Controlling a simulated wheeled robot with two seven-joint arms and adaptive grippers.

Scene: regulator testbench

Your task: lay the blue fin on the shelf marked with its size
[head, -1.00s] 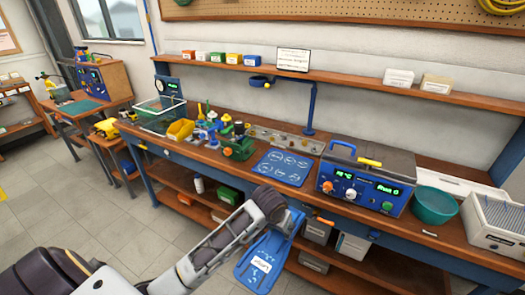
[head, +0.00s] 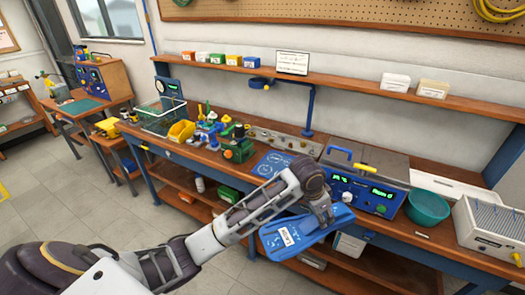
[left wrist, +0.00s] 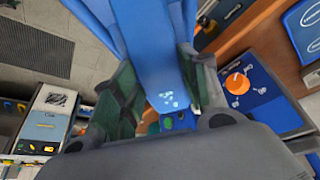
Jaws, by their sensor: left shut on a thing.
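The blue fin (head: 290,239) has a white label and pale markings; the label's writing is too small to read. My left gripper (head: 324,210) is shut on the fin's right end and holds it in front of the bench's front edge. In the left wrist view the fin (left wrist: 150,35) runs up and away between the fingers of the gripper (left wrist: 165,98). A wall shelf (head: 340,77) runs above the bench, and a lower shelf (head: 370,268) lies under it. I cannot read a size mark on either. My right gripper is not in view.
The blue-fronted device (head: 362,190) stands on the bench just behind the gripper, with a teal bowl (head: 428,206) to its right. A blue mat (head: 272,163) is partly behind my arm. Small coloured boxes (head: 217,58) stand on the wall shelf. A green valve (head: 238,147) stands farther left.

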